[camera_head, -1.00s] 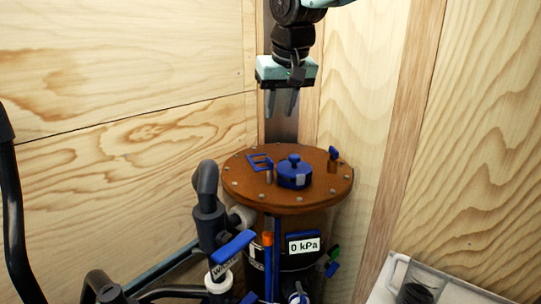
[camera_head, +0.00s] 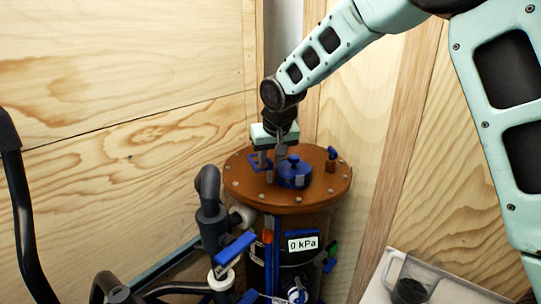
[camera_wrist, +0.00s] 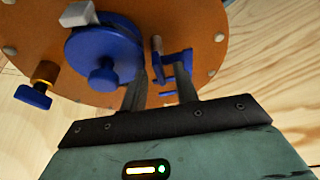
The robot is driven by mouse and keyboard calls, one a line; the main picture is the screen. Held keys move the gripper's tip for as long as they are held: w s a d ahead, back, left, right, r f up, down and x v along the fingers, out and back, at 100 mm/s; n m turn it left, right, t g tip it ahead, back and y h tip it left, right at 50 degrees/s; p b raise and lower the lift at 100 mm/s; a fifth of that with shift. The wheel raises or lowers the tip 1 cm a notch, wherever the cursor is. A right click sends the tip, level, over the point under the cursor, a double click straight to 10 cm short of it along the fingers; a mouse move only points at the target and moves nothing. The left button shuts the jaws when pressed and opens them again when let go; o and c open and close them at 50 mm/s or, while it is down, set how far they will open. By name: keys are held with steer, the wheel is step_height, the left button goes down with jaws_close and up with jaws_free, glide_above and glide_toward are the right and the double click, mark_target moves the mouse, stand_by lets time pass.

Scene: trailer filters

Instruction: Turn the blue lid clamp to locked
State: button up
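The round brown lid (camera_head: 230,184) of the filter vessel carries a blue bracket-shaped handle (camera_head: 255,163) on its left part. The handle also shows in the wrist view (camera_wrist: 174,63), with a small post beside it. In the middle of the lid is a round blue cap (camera_head: 293,179) with a knob, seen in the wrist view too (camera_wrist: 95,58). I cannot tell for sure which blue part is the lid clamp. My gripper (camera_head: 271,166) points down at the lid, open, its fingers on either side of the bracket handle in the wrist view (camera_wrist: 161,85). Contact is unclear.
A small blue tap (camera_head: 332,154) stands on the lid's right side. Below are grey pipes (camera_head: 209,205), a blue-handled valve (camera_head: 235,247) and a 0 kPa display (camera_head: 303,244). Plywood walls (camera_head: 120,80) close in behind. A white tray (camera_head: 385,275) is at lower right.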

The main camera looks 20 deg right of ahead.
jaws_close()
steer(key=shift+f+m+b, duration=0.1)
steer(key=shift+m+b, duration=0.2)
steer(key=shift+b, duration=0.1)
steer(key=m+b, duration=0.1)
steer(key=m+h+b, duration=0.1)
steer(key=shift+a+f+m+b, duration=0.1)
steer(key=shift+a+m+b, duration=0.05)
steer(key=shift+m+b, duration=0.2)
steer(key=m+h+b, duration=0.1)
steer(key=m, duration=0.1)
steer(key=m+g+h, duration=0.1)
steer(key=m, duration=0.2)
steer(key=shift+w+r+b, duration=0.1)
steer(key=shift+r+b, duration=0.1)
steer(key=shift+b, duration=0.2)
steer(key=m+g+p, duration=0.1)
steer(key=m, duration=0.2)
steer(key=m+g+h+p, duration=0.1)
steer(key=m, duration=0.2)
steer(key=shift+w+a+r+m+h, duration=0.1)
steer(key=shift+r+m+h, duration=0.1)
steer(key=shift+m+h, duration=0.15)
steer(key=shift+w+f+m+g+p, duration=0.1)
steer(key=shift+m+g+p, duration=0.4)
steer(key=shift+m+p, duration=0.55)
steer(key=shift+m+g+p, duration=0.5)
steer(key=shift+m, duration=0.95)
